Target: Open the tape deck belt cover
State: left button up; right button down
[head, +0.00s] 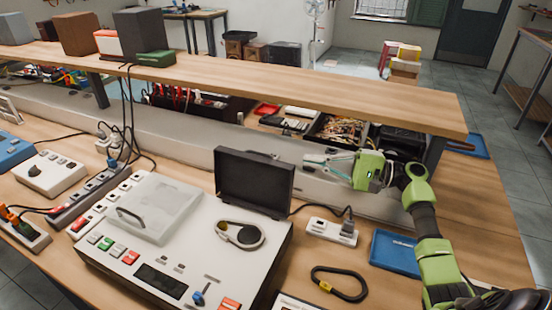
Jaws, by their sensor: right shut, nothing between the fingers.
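The tape deck (158,279) is a pale box on the bench with coloured buttons, a dark display and a blue knob. A black panel (254,184) stands upright at its back right, like a raised cover. In front of it a black and cream belt-like loop (240,234) shows on the deck top. A clear cover (160,205) with a handle lies flat over the deck's left part. My right gripper (308,164) is shut and empty, just right of the black panel, its fingers pointing left; a small gap seems to separate them. My left gripper is out of view.
A wooden shelf (300,95) runs above and behind the deck. A power strip (331,231) with a plug, a blue box (396,252) and a black carabiner-like loop (340,284) lie right of the deck. Another power strip (92,196) and cables are at left.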

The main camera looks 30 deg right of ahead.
jog(key=p+x, duration=0.3)
jog(key=x, duration=0.6)
jog(key=shift+a+r+y, duration=0.3)
jog(key=shift+a+r, duration=0.05)
jog(key=shift+a, duration=0.2)
jog(key=shift+s, duration=0.15)
jog(key=shift+s+a+r+n+g+b, duration=0.1)
jog(key=shift+s+a+r+n+g, duration=0.05)
jog(key=shift+s+a+r+n, duration=0.45)
jog(key=shift+s+a+r+n+g+b, duration=0.1)
jog(key=shift+s+a+r+n, duration=0.15)
jog(key=shift+a+n, duration=0.4)
jog(key=shift+s+a+r+n+g+b, duration=0.15)
jog(key=shift+s+a+r+n, duration=0.3)
jog(key=shift+n, duration=0.4)
jog(key=shift+d, duration=0.2)
send_near(270, 156)
jog(key=s, duration=0.1)
jog(key=s+r, duration=0.1)
jog(key=s, duration=0.1)
jog(key=shift+d+r, duration=0.25)
jog(key=shift+r, duration=0.05)
